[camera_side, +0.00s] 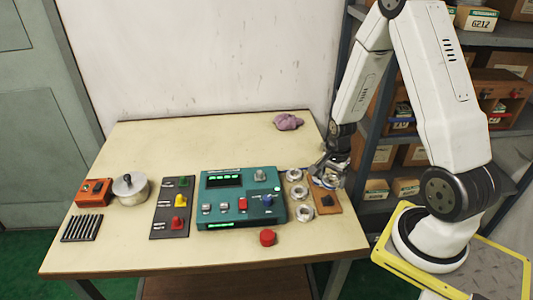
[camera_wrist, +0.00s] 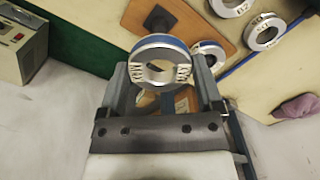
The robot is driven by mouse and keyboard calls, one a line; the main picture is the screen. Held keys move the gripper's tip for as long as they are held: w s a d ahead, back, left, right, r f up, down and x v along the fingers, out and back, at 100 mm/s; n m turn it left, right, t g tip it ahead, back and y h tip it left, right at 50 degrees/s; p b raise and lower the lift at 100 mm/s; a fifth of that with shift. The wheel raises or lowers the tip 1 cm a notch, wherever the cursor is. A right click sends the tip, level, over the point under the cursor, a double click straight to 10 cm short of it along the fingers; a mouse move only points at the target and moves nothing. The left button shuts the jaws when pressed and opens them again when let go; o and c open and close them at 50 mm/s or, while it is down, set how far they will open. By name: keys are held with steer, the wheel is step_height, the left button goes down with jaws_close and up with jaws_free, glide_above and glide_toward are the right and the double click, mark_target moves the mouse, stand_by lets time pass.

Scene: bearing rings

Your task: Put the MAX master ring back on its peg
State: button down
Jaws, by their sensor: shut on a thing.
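My gripper (camera_wrist: 162,78) is shut on the MAX ring (camera_wrist: 133,62), a silver ring with a blue outer edge and "MAX" lettering on its face. The ring sits between the fingertips, above the wooden board (camera_wrist: 188,18). A dark peg (camera_wrist: 160,18) on that board shows just beyond the ring in the wrist view, apart from the ring's hole. In the side view my gripper (camera_side: 332,168) is low over the back part of the board (camera_side: 328,210), with the front dark peg (camera_side: 327,200) clear. The gripper hides the board's back part there.
Three silver rings lie in a row left of the board, one at the front (camera_side: 304,221). A teal gauge box (camera_side: 240,215), a red button (camera_side: 268,238) and a switch panel (camera_side: 160,217) stand further left. A purple cloth (camera_side: 288,122) lies behind on clear table.

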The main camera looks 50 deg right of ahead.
mark_target(328, 196)
steer(key=shift+f, duration=0.15)
steer(key=shift+f, duration=1.85)
steer(key=shift+f, duration=1.75)
stand_by(1.6)
jaws_free()
steer(key=shift+r, duration=0.1)
steer(key=shift+r, duration=3.7)
steer(key=shift+a, duration=0.1)
